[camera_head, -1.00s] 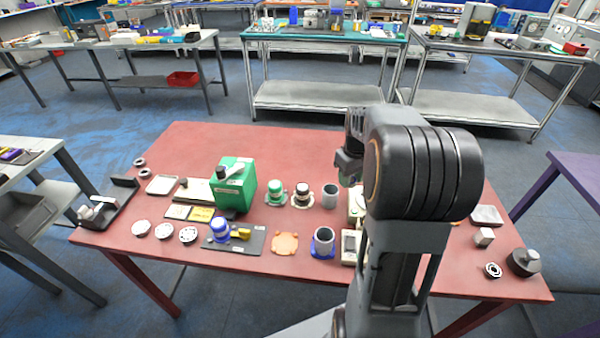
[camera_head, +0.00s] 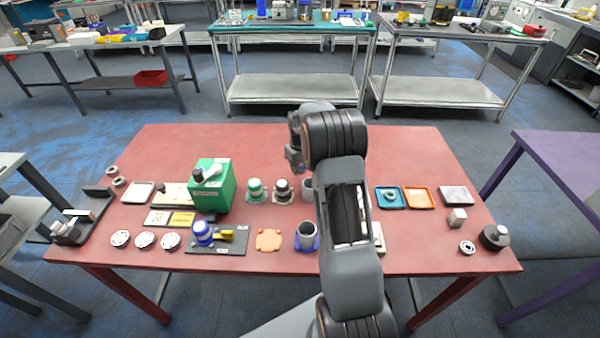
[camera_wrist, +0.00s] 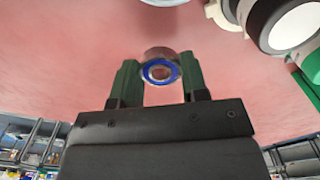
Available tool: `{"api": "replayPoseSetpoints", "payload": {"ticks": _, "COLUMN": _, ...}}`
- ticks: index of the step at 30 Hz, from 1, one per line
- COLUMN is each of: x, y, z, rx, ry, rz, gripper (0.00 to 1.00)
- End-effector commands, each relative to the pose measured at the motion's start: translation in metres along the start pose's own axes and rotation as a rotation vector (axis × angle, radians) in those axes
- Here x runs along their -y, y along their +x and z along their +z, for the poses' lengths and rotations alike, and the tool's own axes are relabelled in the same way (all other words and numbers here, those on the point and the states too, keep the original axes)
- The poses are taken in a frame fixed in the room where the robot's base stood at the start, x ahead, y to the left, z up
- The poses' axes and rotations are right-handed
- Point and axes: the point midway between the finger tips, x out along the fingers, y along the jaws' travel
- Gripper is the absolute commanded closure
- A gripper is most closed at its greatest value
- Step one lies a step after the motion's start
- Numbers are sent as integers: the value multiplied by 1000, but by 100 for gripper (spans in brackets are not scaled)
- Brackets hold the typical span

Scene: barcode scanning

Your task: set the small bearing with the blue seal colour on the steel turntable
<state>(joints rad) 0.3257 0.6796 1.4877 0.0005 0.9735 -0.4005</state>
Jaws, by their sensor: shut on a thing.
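My gripper (camera_wrist: 160,80) is shut on a small bearing (camera_wrist: 161,72) with a blue seal ring, held between its green-padded fingers in the wrist view. In the head view my gripper (camera_head: 293,160) hangs above the table's middle, behind the black and green-topped fittings; the bearing is too small to make out there. I cannot identify the steel turntable for certain. My arm hides part of the table right of the middle.
On the red table (camera_head: 400,240) stand a green box (camera_head: 212,185), a green-topped fitting (camera_head: 256,190), a black-topped fitting (camera_head: 282,190), a blue-based cup (camera_head: 307,236), a teal tray (camera_head: 390,198) and an orange tray (camera_head: 418,198). The table's back strip is clear.

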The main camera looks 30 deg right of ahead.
Motion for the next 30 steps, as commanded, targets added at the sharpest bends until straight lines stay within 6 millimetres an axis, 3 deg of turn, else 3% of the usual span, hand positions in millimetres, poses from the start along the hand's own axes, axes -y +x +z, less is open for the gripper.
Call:
{"api": "replayPoseSetpoints", "payload": {"ticks": 11, "x": 1, "y": 35, "z": -5, "rx": 2, "ry": -1, "rz": -1, "gripper": 83}}
{"api": "replayPoseSetpoints", "payload": {"ticks": 23, "x": 1, "y": 41, "z": -5, "rx": 1, "ry": -1, "rz": 0, "gripper": 83}}
{"api": "replayPoseSetpoints", "payload": {"ticks": 24, "x": 1, "y": 40, "z": -5, "rx": 1, "ry": -1, "rz": 0, "gripper": 56}}
{"api": "replayPoseSetpoints", "payload": {"ticks": 30, "x": 1, "y": 40, "z": -5, "rx": 1, "ry": -1, "rz": 0, "gripper": 37}}
